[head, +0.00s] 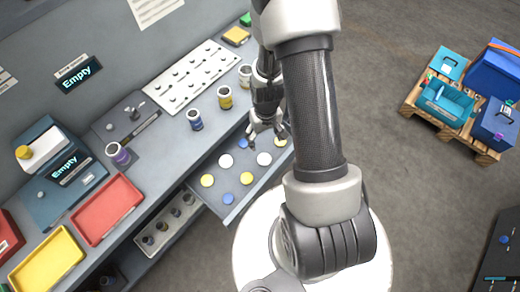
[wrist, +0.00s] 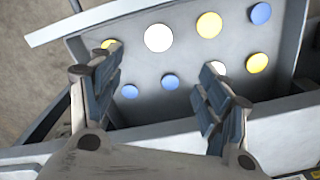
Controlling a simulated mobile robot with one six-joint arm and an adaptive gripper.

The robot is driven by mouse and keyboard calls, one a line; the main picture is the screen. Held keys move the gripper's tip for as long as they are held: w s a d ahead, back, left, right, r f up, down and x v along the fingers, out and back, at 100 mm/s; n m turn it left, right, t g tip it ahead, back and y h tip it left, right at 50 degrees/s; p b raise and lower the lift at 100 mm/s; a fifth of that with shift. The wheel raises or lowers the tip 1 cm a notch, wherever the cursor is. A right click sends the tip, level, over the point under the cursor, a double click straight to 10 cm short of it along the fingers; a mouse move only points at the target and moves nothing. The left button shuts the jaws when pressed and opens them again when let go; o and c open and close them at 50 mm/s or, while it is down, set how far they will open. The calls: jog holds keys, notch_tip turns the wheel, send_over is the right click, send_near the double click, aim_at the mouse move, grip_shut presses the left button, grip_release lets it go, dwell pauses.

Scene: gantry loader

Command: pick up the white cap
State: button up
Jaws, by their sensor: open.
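Two white caps lie in an open grey drawer (head: 240,188). In the head view one white cap (head: 226,160) is at the left and another white cap (head: 264,158) is nearer my gripper (head: 268,136). In the wrist view one white cap (wrist: 158,37) is in full sight beyond the gap between my fingers. The other white cap (wrist: 220,68) is partly hidden behind the right finger. My gripper (wrist: 161,72) is open and empty above the drawer, its fingers wide apart. I cannot tell its exact height over the caps.
Yellow caps (wrist: 209,25) and blue caps (wrist: 169,82) lie around the white ones. The drawer's raised walls and the bench edge are close. Jars (head: 225,97), a red tray (head: 107,209) and a yellow tray (head: 46,262) stand on the bench. A loaded pallet (head: 455,125) is at right.

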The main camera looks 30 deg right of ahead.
jog(key=b, duration=0.3)
send_over(264, 159)
jog(key=f, duration=1)
jog(key=shift+s+a+f, duration=0.1)
jog(key=shift+s+f, duration=0.15)
jog(key=shift+s, duration=0.05)
jog(key=shift+w+f+b, duration=0.15)
jog(key=shift+f+b, duration=0.35)
jog(key=shift+f, duration=1.1)
jog(key=shift+w+f+b, duration=0.15)
jog(key=shift+f+b, duration=0.3)
jog(key=shift+f, duration=1.15)
jog(key=shift+c, duration=0.2)
jog(key=c, duration=0.8)
